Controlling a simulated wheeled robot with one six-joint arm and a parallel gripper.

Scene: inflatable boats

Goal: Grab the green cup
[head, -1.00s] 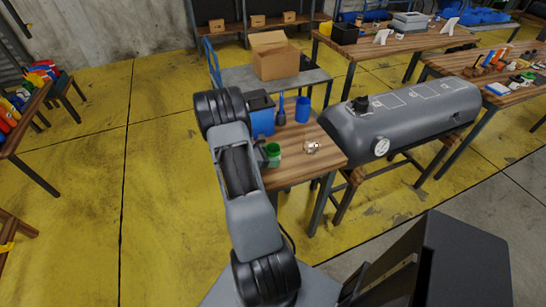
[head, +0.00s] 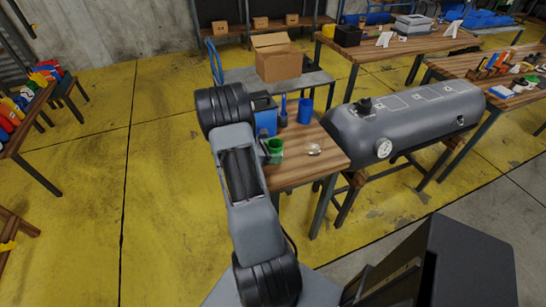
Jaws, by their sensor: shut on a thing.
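The green cup (head: 276,147) is upright over the near-left part of the small wooden table (head: 300,176), just right of my arm. My gripper (head: 266,153) is mostly hidden behind my own arm; only a dark part shows at the cup's left side. It is shut on the green cup. The cup seems slightly raised, but the gap to the table top cannot be made out clearly.
A shiny small object (head: 314,149) lies right of the cup. Behind are a blue box (head: 265,118), a blue bottle (head: 283,112) and a blue cup (head: 306,111). A grey tank (head: 415,118) with a gauge stands close on the right.

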